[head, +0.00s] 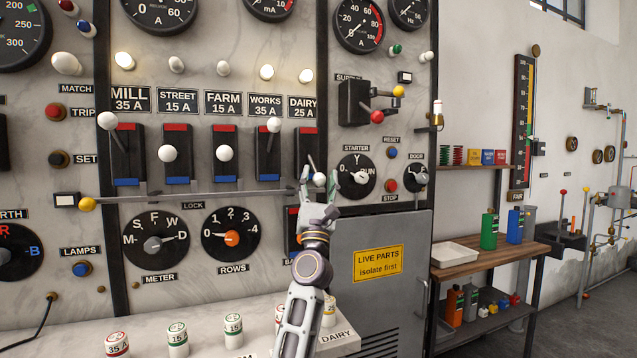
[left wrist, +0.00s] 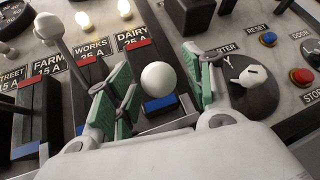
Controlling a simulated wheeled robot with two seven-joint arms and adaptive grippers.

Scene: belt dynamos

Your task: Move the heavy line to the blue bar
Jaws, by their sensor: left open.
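The MILL 35 A switch (head: 128,152) is at the left of the row, its white knob (head: 107,120) raised near the red bar (head: 125,127). Its blue bar (head: 125,182) is below. My left gripper (head: 318,183) is far to its right, in front of the DAIRY 25 A switch. Its jaws are open, with the white DAIRY knob (left wrist: 158,77) between the green-padded fingers in the left wrist view. I cannot tell whether they touch it. The DAIRY knob hangs low, near its blue bar (left wrist: 160,103). My right gripper is not in view.
The STREET knob (head: 168,153) and FARM knob (head: 224,153) stand out mid-way; the WORKS knob (head: 273,124) is raised. A long lock bar (head: 200,193) runs below the switches. The STARTER dial (head: 356,176) is right of my gripper. Labelled cylinders (head: 177,338) stand on the ledge.

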